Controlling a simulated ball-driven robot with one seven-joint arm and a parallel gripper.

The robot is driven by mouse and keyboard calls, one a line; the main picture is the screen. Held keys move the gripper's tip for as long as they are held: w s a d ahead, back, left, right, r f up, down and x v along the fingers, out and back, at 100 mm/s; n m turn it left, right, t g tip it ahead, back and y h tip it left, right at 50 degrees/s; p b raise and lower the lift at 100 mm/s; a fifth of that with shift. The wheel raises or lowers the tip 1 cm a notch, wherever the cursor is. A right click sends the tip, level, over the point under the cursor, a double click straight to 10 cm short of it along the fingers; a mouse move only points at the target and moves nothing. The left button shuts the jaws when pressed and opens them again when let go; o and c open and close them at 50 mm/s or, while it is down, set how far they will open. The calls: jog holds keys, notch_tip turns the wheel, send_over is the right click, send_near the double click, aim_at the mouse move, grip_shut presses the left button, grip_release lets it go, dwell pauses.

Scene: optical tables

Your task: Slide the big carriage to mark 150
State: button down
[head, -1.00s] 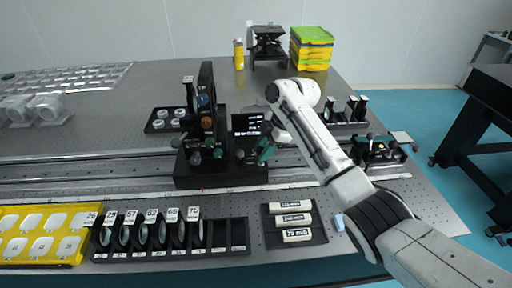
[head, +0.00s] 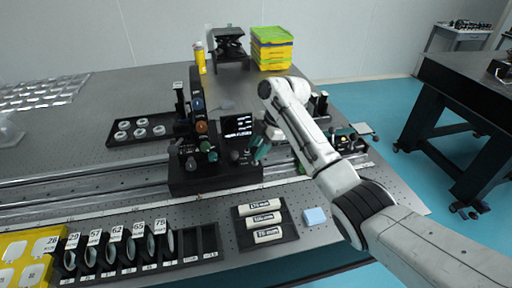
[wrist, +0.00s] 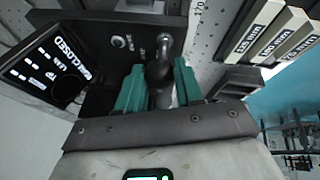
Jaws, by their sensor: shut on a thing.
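The big carriage (head: 216,177) is a black block on the long rail (head: 90,194), carrying a tall black column with coloured knobs and a small lit display (head: 237,125). My gripper (head: 259,149) is at the carriage's right side, low beside the display. In the wrist view its green fingers (wrist: 158,88) are shut around a dark round knob (wrist: 159,72) on the carriage. The display also shows there (wrist: 45,68) and reads "CLOSED". A pale scale strip (head: 130,208) runs along the rail's front; its numbers are too small to read.
A smaller carriage (head: 345,140) is on the rail to the right, partly behind my arm. A tray of round parts (head: 115,138) lies behind the rail.

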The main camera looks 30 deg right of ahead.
jog(key=c, duration=0.8)
grip_release()
jog(key=shift+o, duration=0.2)
jog(key=v, duration=1.1)
jog(key=shift+b, duration=0.45)
jog(key=shift+f, duration=0.15)
